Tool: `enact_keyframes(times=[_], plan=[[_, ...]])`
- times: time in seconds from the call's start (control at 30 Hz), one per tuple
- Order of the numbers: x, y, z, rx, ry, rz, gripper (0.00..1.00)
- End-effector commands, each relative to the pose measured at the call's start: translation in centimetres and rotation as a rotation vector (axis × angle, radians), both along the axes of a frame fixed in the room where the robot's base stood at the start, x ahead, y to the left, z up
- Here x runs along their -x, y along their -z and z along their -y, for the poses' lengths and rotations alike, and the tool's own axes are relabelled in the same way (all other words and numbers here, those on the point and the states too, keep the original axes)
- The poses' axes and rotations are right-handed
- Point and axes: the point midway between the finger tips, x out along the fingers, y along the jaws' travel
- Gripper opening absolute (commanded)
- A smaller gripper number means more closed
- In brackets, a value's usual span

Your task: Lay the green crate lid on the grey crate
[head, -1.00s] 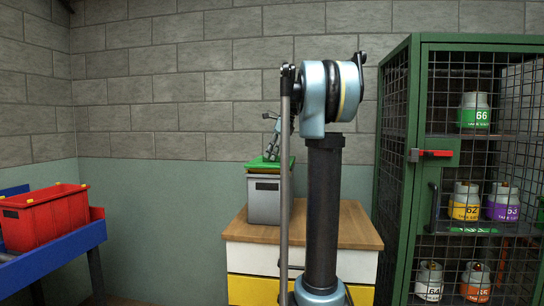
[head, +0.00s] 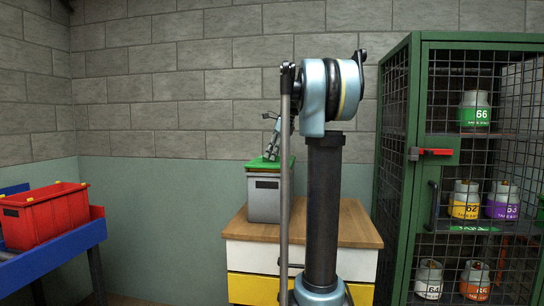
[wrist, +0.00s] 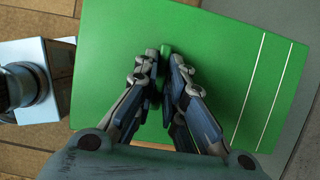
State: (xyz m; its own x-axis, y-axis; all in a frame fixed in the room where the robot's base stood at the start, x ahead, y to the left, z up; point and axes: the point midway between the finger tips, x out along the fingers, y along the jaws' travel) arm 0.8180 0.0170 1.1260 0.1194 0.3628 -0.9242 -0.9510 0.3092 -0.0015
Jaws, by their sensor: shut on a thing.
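The green crate lid (head: 258,165) is at the top of the grey crate (head: 264,205), level or nearly so. Whether it rests fully on the rim or hovers just above is too small to tell. My gripper (head: 271,155) is over the lid, partly hidden behind my arm's thin rod. In the wrist view, my gripper (wrist: 165,88) is shut on the small green grip at the middle of the lid (wrist: 225,60). The lid hides the crate's opening there.
The crate stands on a wooden-topped cabinet (head: 345,228) with white and yellow drawers. A green mesh cage (head: 412,160) with several gas canisters stands right. A red bin (head: 45,222) sits in a blue tray (head: 60,248) at left. A block wall is behind.

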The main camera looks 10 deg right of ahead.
Motion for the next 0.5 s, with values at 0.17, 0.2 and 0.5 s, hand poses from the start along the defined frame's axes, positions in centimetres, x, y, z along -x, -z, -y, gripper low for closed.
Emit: enact_keyframes(times=[0.17,0.2,0.5], plan=[[0.0,0.0,0.0,0.0,0.0,0.0,0.0],[0.0,0.0,0.0,0.0,0.0,0.0,0.0],[0.0,0.0,0.0,0.0,0.0,0.0,0.34]])
